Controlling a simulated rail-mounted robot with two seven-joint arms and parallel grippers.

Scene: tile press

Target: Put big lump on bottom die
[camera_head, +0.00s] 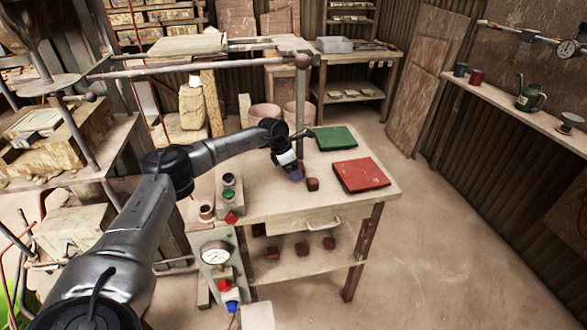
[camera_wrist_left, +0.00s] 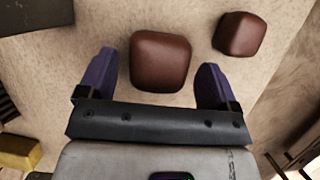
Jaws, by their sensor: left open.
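The big lump (camera_wrist_left: 160,62), reddish-brown with rounded edges, lies on the table between the spread purple fingers of my left gripper (camera_wrist_left: 155,80) in the left wrist view. A smaller-looking brown lump (camera_wrist_left: 240,33) lies to its right, outside the fingers. In the head view my left gripper (camera_head: 294,174) points down over the middle of the wooden table, and a dark red lump (camera_head: 312,184) shows beside it. The gripper is open; contact with the lump cannot be told. I cannot clearly identify the bottom die. My right gripper is not in view.
A green slab (camera_head: 336,138) and a red slab (camera_head: 360,174) lie on the table's right part. Small jars (camera_head: 229,180) stand at its left edge, above a gauge panel (camera_head: 215,254). Several lumps (camera_head: 301,249) sit on the lower shelf. A metal press frame (camera_head: 190,65) stands left.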

